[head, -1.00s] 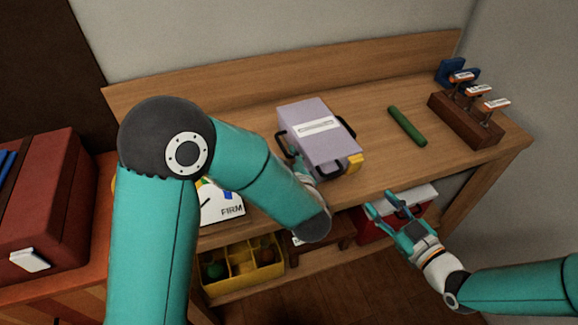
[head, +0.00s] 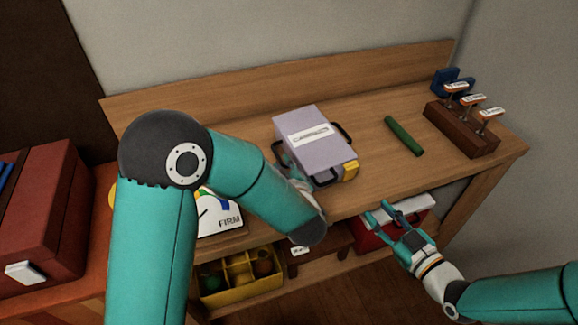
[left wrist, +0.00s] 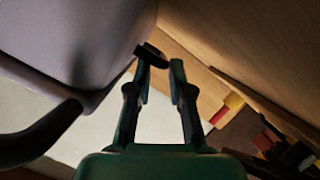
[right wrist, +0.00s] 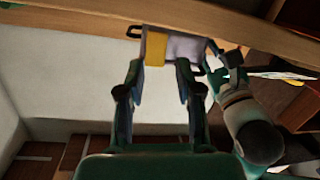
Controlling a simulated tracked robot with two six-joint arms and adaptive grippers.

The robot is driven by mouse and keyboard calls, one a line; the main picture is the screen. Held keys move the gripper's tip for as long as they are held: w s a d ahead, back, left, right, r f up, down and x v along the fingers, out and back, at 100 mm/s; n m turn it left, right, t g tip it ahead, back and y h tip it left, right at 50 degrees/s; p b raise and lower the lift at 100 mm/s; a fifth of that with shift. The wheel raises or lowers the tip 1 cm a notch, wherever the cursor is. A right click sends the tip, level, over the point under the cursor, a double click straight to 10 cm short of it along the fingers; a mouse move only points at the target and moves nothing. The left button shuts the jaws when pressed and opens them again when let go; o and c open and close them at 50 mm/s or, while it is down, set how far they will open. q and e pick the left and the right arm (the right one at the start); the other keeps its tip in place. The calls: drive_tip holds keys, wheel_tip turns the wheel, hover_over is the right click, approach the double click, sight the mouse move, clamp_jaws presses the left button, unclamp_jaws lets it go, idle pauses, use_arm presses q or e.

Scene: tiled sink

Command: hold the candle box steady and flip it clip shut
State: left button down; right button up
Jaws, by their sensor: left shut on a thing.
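The candle box (head: 308,152) is a pale lavender box with a white label and black side handles, lying on the wooden bench. Its yellow clip (head: 349,170) is at the near right corner and also shows in the right wrist view (right wrist: 155,48); I cannot tell its exact angle. My left gripper (head: 290,165) is at the box's near left side, partly hidden by my arm. In the left wrist view its fingertips (left wrist: 162,68) are shut on a black handle part beside the box. My right gripper (head: 378,210) is open and empty, in front of the bench edge, apart from the box.
A green rod (head: 403,136) lies right of the box. A brown wooden rack (head: 458,130) with labelled stems stands farther right. Below the bench are a yellow divided bin (head: 240,278) and a red box (head: 372,238). A red case (head: 40,225) stands at left.

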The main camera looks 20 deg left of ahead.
clamp_jaws()
drive_tip(key=shift+s+d+f+n+t+y, duration=0.15)
drive_tip(key=shift+s+d+n+t+y, duration=0.35)
drive_tip(key=shift+n, duration=2.1)
drive_tip(key=shift+s+d+f+n+t+y, duration=0.25)
drive_tip(key=shift+s+d+n+t, duration=0.35)
drive_tip(key=shift+n, duration=2)
drive_tip(key=shift+s+d+f+n+t+y, duration=0.1)
drive_tip(key=shift+s+d+n+t+y, duration=0.4)
drive_tip(key=shift+n, duration=2.1)
